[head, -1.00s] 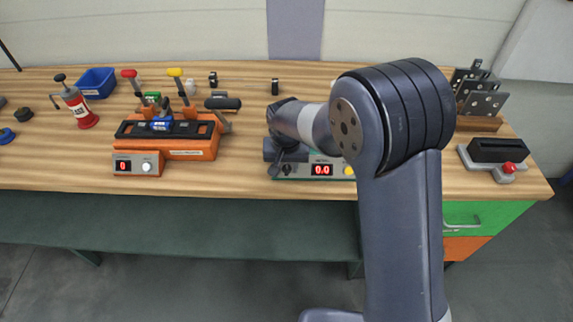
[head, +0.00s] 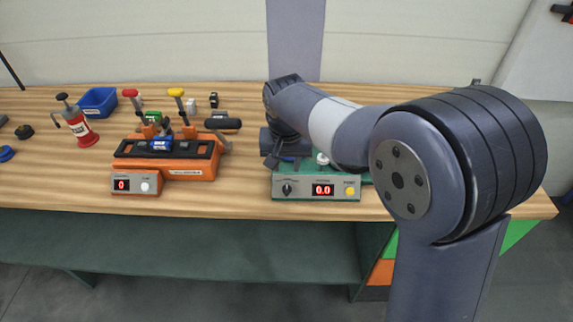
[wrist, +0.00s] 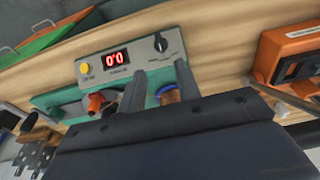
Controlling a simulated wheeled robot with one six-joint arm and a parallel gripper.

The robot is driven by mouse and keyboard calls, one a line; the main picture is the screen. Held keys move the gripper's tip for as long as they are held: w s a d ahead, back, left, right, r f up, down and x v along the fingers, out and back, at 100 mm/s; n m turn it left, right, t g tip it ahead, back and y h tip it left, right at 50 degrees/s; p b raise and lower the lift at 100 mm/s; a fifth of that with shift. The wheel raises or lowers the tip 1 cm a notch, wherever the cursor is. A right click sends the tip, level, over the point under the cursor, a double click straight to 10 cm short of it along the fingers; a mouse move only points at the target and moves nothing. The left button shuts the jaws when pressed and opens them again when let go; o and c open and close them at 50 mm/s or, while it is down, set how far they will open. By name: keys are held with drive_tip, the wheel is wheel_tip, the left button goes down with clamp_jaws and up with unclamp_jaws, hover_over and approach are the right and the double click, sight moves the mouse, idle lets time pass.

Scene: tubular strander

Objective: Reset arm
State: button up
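My gripper (wrist: 160,85) shows in the wrist view as two grey fingers standing apart, with no object visibly held between them. In the head view my arm reaches over the bench to the green test device (head: 310,188), with my wrist above its left rear side. The fingers are mostly hidden there. In the wrist view the green device (wrist: 72,98) appears turned over, with its red display, dial and yellow button. An orange part (wrist: 96,102) shows to the left of the fingers. A blue and orange round part (wrist: 168,93) shows in the gap behind them; contact cannot be told.
The orange fixture (head: 180,168) with red and yellow levers stands left of the green device. My large elbow hides the bench's right end. Bare bench top (head: 60,180) lies at front left.

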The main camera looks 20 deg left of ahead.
sight(287, 188)
drive_tip(key=shift+f, duration=0.1)
drive_tip(key=f, duration=0.3)
drive_tip(key=w+f+p, duration=0.1)
drive_tip(key=f, duration=0.6)
drive_tip(key=shift+w+a+f, duration=0.2)
drive_tip(key=shift+w+f, duration=0.1)
drive_tip(key=shift+w, duration=0.1)
drive_tip(key=shift+r, duration=0.15)
